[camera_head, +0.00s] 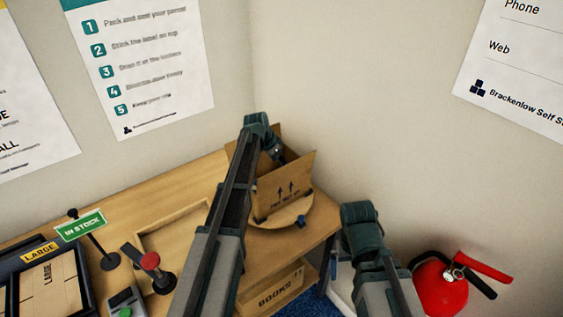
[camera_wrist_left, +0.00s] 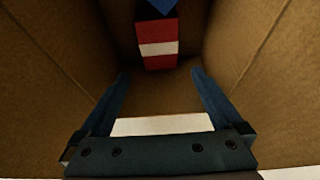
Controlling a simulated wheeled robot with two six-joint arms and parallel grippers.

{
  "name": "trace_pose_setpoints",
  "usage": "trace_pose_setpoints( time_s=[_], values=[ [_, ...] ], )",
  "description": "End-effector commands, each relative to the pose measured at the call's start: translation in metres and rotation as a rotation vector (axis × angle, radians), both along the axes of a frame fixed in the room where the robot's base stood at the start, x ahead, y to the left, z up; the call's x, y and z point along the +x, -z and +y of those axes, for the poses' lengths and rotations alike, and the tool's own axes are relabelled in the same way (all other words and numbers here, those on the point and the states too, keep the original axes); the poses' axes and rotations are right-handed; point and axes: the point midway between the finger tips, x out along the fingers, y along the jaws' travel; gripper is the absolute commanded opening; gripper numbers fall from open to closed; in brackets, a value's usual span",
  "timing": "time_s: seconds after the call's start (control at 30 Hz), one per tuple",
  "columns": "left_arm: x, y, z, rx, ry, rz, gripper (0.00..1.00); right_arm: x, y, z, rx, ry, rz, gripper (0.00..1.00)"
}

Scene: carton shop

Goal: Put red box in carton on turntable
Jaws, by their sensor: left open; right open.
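The open brown carton (camera_head: 285,190) stands on the round wooden turntable (camera_head: 268,221) at the table's far right corner. My left gripper (camera_wrist_left: 158,85) is inside the carton, its two blue fingers spread wide with nothing between them. The red box (camera_wrist_left: 158,60), with a white band, is inside the carton beyond the fingertips and apart from them. A blue patch (camera_wrist_left: 160,5) shows at its upper end. In the head view the carton walls and my left arm hide the box and the fingers. My right arm is at the right of the table; its gripper fingers are not visible.
A red fire extinguisher (camera_head: 442,286) stands right of my right arm. A box marked BOOKS (camera_head: 272,294) is below the tabletop. Walls stand close behind.

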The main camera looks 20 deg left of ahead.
Motion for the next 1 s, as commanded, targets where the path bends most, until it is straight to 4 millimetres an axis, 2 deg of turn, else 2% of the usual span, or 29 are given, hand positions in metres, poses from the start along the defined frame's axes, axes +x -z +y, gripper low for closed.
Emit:
trace_pose_setpoints(
  time_s=[0.03,0.43,0.6,1.0],
  values=[
    [-0.004,-0.016,0.002,0.0,0.0,0.0,1.0,0.0,-0.016,0.0,0.0,0.0,0.0,1.0],
    [-0.022,-0.071,0.017,-0.001,-0.001,0.001,1.0,0.0,-0.071,0.0,0.0,0.0,0.0,1.0],
    [-0.025,-0.078,0.02,-0.001,0.0,0.001,1.0,0.0,-0.078,0.0,0.0,0.0,0.0,1.0],
    [-0.025,-0.076,0.02,-0.001,0.0,0.001,1.0,0.0,-0.076,0.0,0.0,0.0,0.0,1.0]
  ],
)
